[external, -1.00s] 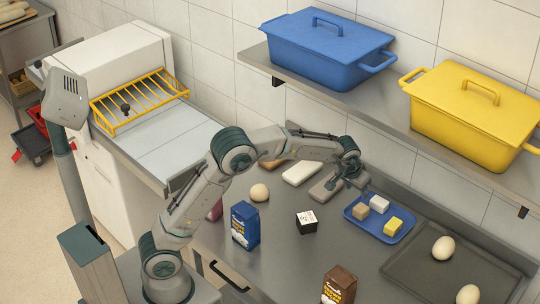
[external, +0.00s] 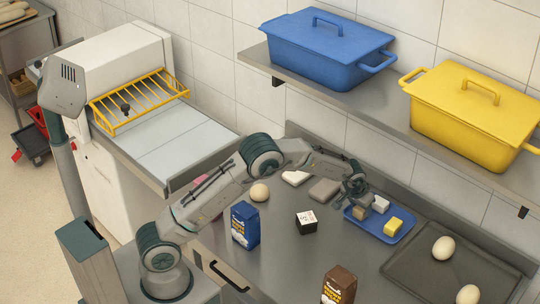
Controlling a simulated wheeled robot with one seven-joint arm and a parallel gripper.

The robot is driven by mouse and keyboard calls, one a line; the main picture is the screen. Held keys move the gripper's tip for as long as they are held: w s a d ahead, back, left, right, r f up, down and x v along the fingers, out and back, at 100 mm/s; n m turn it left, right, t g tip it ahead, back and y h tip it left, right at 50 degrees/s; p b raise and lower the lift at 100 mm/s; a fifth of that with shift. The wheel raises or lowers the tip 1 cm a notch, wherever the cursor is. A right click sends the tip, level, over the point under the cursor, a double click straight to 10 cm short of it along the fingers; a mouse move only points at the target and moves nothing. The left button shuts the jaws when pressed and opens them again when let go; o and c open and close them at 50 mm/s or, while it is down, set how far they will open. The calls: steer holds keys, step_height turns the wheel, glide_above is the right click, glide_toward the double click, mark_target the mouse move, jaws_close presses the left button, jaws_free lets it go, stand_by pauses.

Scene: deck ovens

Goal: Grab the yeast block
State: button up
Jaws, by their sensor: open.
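A blue tray (external: 372,232) lies on the steel counter and bears three small blocks. The tan block (external: 359,214), which looks like the yeast block, is at the tray's left. A white block (external: 380,204) is behind it to the right, and a yellow block (external: 393,225) is at the front right. My gripper (external: 359,204) is open and points down right at the tan block, partly covering it. I cannot tell whether the fingers are around the block or just above it.
A small black-and-white box (external: 306,222), a blue carton (external: 245,225) and a brown carton (external: 339,285) stand left and in front of the tray. A shelf (external: 375,105) with lidded bins overhangs the back.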

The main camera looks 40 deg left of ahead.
steer(key=shift+x, duration=0.85)
steer(key=c, duration=0.8)
steer(key=shift+o, duration=0.2)
steer(key=shift+r, duration=0.1)
